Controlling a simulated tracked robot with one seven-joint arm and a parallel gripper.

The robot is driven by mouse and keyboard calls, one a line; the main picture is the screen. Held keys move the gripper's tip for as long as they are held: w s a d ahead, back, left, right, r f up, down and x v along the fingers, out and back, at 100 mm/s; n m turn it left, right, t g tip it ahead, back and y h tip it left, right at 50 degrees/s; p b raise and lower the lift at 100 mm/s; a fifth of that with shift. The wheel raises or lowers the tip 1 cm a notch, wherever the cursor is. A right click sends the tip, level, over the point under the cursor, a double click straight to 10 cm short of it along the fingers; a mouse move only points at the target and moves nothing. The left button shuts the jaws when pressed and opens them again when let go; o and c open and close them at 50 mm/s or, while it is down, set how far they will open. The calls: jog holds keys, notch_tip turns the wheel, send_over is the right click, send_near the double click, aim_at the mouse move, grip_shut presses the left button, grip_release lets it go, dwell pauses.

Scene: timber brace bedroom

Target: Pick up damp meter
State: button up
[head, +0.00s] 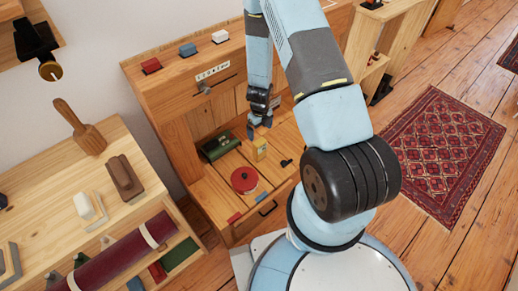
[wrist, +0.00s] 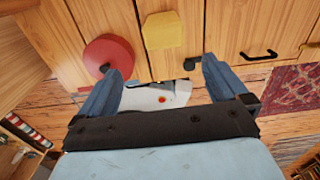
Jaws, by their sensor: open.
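A small upright yellow block (head: 259,149), which looks like the damp meter, stands on the wooden desk top (head: 222,180). It also shows in the wrist view (wrist: 162,31), beyond the fingertips and roughly midway between them. My gripper (head: 260,125) is open and empty, just above the block in the head view and apart from it. In the wrist view both fingers of my gripper (wrist: 161,68) are spread wide with nothing between them. The block's lettering or display cannot be made out.
A red rug (head: 440,150) lies on the floor.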

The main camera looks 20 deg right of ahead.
aim_at(260, 142)
jog(key=f, duration=0.7)
jog(key=shift+w+d, duration=0.1)
jog(key=shift+d, duration=0.25)
jog(key=shift+w+a+f, duration=0.1)
jog(key=shift+w+f, duration=0.1)
jog(key=shift+f, duration=0.7)
jog(key=shift+w+a+f, duration=0.1)
jog(key=shift+w+f, duration=0.05)
jog(key=shift+f, duration=0.75)
jog(key=shift+w+f, duration=0.2)
jog(key=shift+f, duration=0.7)
jog(key=shift+c, duration=0.2)
jog(key=c, duration=1)
